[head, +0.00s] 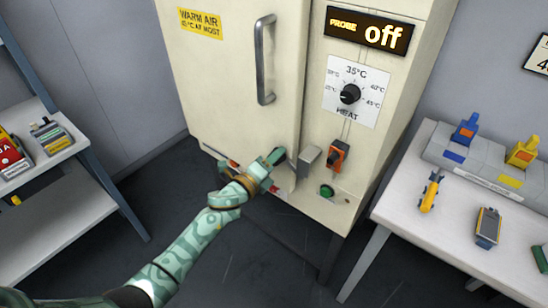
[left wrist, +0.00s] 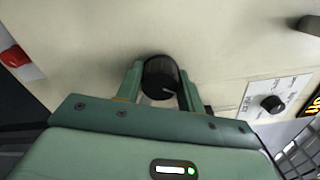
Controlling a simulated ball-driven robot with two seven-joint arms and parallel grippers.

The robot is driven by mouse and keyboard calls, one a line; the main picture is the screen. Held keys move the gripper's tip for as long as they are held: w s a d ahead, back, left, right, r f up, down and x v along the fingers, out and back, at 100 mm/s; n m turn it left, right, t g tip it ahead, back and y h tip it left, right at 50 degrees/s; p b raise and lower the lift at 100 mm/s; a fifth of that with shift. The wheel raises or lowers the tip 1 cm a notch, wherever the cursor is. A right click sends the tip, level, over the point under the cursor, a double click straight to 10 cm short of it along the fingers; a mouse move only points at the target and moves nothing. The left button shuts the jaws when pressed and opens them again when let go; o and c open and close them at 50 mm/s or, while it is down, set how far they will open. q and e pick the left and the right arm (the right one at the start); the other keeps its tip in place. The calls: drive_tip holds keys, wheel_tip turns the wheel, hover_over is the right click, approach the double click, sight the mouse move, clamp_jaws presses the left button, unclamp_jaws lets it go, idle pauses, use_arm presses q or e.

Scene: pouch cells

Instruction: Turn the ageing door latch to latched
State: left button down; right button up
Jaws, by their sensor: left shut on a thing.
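The ageing door latch (left wrist: 160,76) is a dark round knob with a white pointer line, low on the cream cabinet door. In the left wrist view it stands between the two green fingers of my left gripper (left wrist: 161,88), which is shut on it. The white line points to the lower right in that view. In the head view my left gripper (head: 272,163) is at the lower right corner of the door (head: 225,100), and its fingers mostly hide the knob. My right gripper is not in view.
An orange switch (head: 338,153) and a green button (head: 327,190) are right of the latch. The heat dial (head: 350,94) and door handle (head: 264,60) are above. A white table (head: 400,205) is at right, a shelf (head: 60,215) at left.

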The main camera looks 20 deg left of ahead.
use_arm(q)
drive_tip(key=n+p, duration=0.1)
drive_tip(key=n, duration=0.2)
drive_tip(key=shift+r, duration=0.1)
drive_tip(key=shift+n+p, duration=0.45)
drive_tip(key=shift+n, duration=1.25)
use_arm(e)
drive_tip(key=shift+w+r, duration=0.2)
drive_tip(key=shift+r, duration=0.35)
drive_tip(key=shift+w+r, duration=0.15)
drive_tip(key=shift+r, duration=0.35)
use_arm(q)
drive_tip(key=c, duration=0.9)
unclamp_jaws()
drive_tip(key=p+v, duration=0.3)
drive_tip(key=v, duration=1.3)
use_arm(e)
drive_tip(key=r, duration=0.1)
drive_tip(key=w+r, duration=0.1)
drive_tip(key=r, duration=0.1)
